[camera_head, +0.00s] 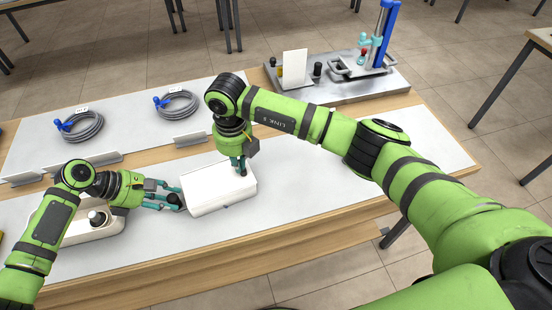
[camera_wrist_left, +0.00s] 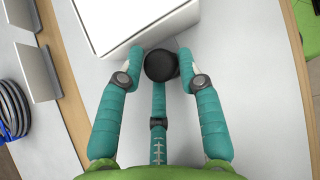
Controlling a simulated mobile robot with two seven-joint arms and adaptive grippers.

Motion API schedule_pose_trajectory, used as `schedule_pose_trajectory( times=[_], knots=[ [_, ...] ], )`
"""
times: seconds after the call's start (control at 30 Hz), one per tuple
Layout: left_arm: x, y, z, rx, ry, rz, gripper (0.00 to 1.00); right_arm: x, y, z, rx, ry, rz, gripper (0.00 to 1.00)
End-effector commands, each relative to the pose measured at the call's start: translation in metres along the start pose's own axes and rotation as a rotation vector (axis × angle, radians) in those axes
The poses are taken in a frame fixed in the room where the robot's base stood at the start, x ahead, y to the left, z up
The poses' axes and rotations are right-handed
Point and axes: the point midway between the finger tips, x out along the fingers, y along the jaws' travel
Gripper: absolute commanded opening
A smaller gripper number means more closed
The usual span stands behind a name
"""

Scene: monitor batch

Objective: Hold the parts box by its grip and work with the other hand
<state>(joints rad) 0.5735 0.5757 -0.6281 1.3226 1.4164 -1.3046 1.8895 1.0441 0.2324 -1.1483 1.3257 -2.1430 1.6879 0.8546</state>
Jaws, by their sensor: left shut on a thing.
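The white parts box (camera_head: 208,194) stands on the bench mat near the front edge. Its black round grip (camera_wrist_left: 161,65) sticks out of the box's left end. My left gripper (camera_head: 177,198) is shut on this grip, with the fingers on either side of it in the left wrist view. The box's white body (camera_wrist_left: 110,22) fills the top of that view. My right gripper (camera_head: 240,170) points down at the right end of the box. Its fingertips are small and partly hidden, so I cannot tell whether they are open or touching the box.
Two grey cable coils (camera_head: 80,126) (camera_head: 177,104) with blue clips lie at the back left. Low grey plates (camera_head: 190,140) stand along the mat. A metal fixture with a blue column (camera_head: 384,35) stands at the back right. A white device (camera_head: 95,222) sits beneath my left arm.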

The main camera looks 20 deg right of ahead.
Motion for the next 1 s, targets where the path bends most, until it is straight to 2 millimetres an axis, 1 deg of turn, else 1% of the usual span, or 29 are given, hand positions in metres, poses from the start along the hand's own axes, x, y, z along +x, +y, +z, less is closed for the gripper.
schedule_pose_trajectory(
  times=[0.03,0.73,0.87,1.0],
  knots=[
    [-0.001,0.002,0.004,0.005,-0.012,0.004,0.0,0.01,-0.002,-0.003,0.002,0.01,-0.007,0.33],
    [0.001,0.0,0.002,0.001,-0.004,-0.001,0.0,0.004,0.0,-0.003,-0.001,0.008,-0.002,0.33],
    [0.001,-0.001,0.001,0.001,-0.003,-0.003,0.0,-0.009,0.0,-0.002,-0.002,0.005,-0.002,0.33],
    [0.001,-0.001,0.0,0.0,-0.001,-0.004,0.0,-0.036,0.0,-0.001,-0.001,0.002,-0.001,0.33]
  ],
)
